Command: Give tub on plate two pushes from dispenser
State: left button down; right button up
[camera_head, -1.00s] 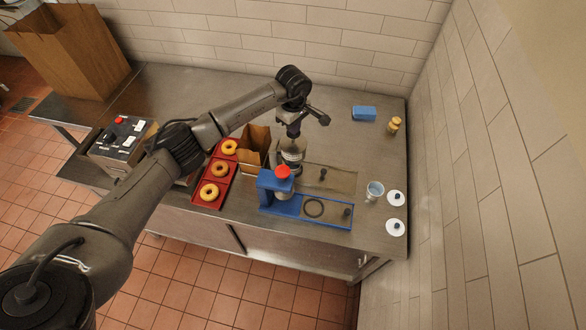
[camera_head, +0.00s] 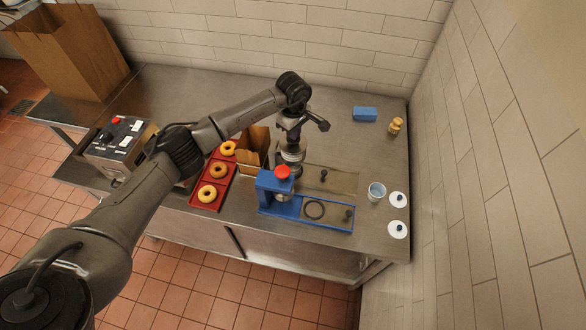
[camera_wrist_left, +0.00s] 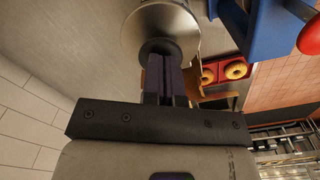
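A blue stand (camera_head: 268,188) with a red round top (camera_head: 282,172) is at the counter's front middle; its red top also shows in the wrist view (camera_wrist_left: 311,36). A dark ring (camera_head: 313,210) lies on its low blue base. Just behind it is a silvery round vessel (camera_head: 291,155), seen large in the wrist view (camera_wrist_left: 155,22) with a dark round centre. My left gripper (camera_head: 291,133) is over this vessel. In the wrist view its fingers (camera_wrist_left: 164,68) are together, tips at the dark centre; contact is unclear. A small pale tub (camera_head: 376,191) stands at right. My right gripper is out of view.
Two white discs with dark knobs (camera_head: 398,199) lie right of the tub. A red tray (camera_head: 221,190) of bagels and a paper bag (camera_head: 252,152) stand left. A blue block (camera_head: 365,114) and a tan bottle (camera_head: 396,126) are at back right. The back centre counter is clear.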

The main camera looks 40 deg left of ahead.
pick_arm(q)
jog(key=shift+r+p, duration=1.5)
jog(key=shift+r, duration=1.1)
jog(key=shift+f, duration=0.25)
